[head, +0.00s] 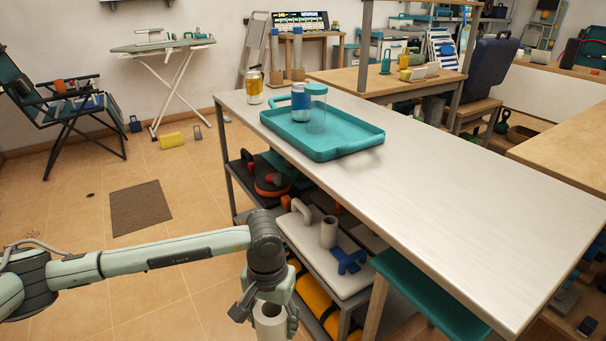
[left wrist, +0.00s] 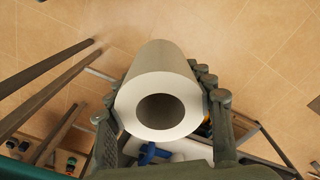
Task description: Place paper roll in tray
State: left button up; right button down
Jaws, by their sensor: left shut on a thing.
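The white paper roll (left wrist: 158,75) is between the fingers of my left gripper (left wrist: 163,118), which is shut on it. In the head view the paper roll (head: 270,322) hangs upright below my left gripper (head: 268,308) at the bottom, in front of the table's lower shelves and below tabletop height. The teal tray (head: 345,145) lies on the table's far left part, well above and behind the gripper in the picture. A blue-and-white can (head: 300,103) and a clear container with a teal lid (head: 317,112) stand in the tray. My right gripper is not in view.
The pale table (head: 470,190) has a wide clear top right of the tray. A yellow-labelled jar (head: 254,88) stands by the tray's left corner. Lower shelves hold a white board (head: 325,255) and tools. A green stool (head: 430,300) stands at the table's front.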

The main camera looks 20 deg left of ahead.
aim_at(340, 142)
jog(key=i+j, duration=0.1)
jog(key=j, duration=0.4)
jog(key=i+j, duration=0.1)
jog(key=j, duration=0.35)
jog(key=j+z, duration=0.35)
jog(key=i+j+z, duration=0.1)
jog(key=j+z, duration=0.25)
jog(key=l, duration=0.1)
